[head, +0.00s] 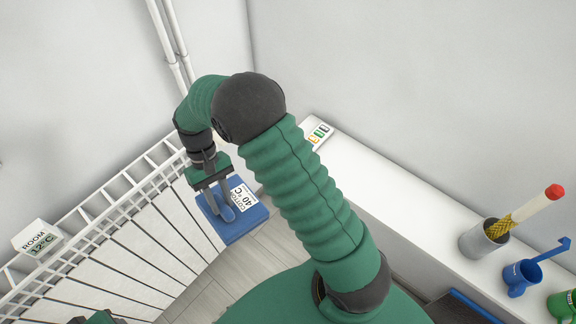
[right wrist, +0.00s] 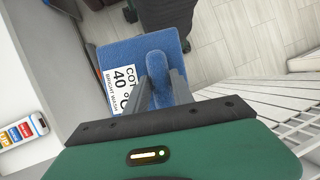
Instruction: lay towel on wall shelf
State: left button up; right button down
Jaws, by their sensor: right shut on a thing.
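The blue towel (head: 249,222) is a flat, folded slab with a white "40 °C" label. My right gripper (head: 223,204) is shut on it, with the fingers on a raised blue ridge. The right wrist view also shows the towel (right wrist: 135,50) and the ridge between my right fingers (right wrist: 162,88). Floor shows beyond the towel. A white barred rack (head: 108,200), which looks like the wall shelf, runs along the left wall, and the towel is beside its far end.
A "ROOM 12°C" display (head: 38,238) is at the rack's near end. White pipes (head: 172,45) rise behind the arm.

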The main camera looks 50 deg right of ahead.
aim_at(402, 200)
jog(key=z, duration=0.5)
jog(key=i+z, duration=0.1)
jog(key=z, duration=0.85)
jog(key=i+j+z, duration=0.1)
jog(key=z, duration=0.4)
jog(key=i+l+z, duration=0.1)
jog(key=z, duration=0.35)
jog(key=i+l, duration=0.4)
jog(key=i+j+u, duration=0.05)
jog(key=i, duration=0.05)
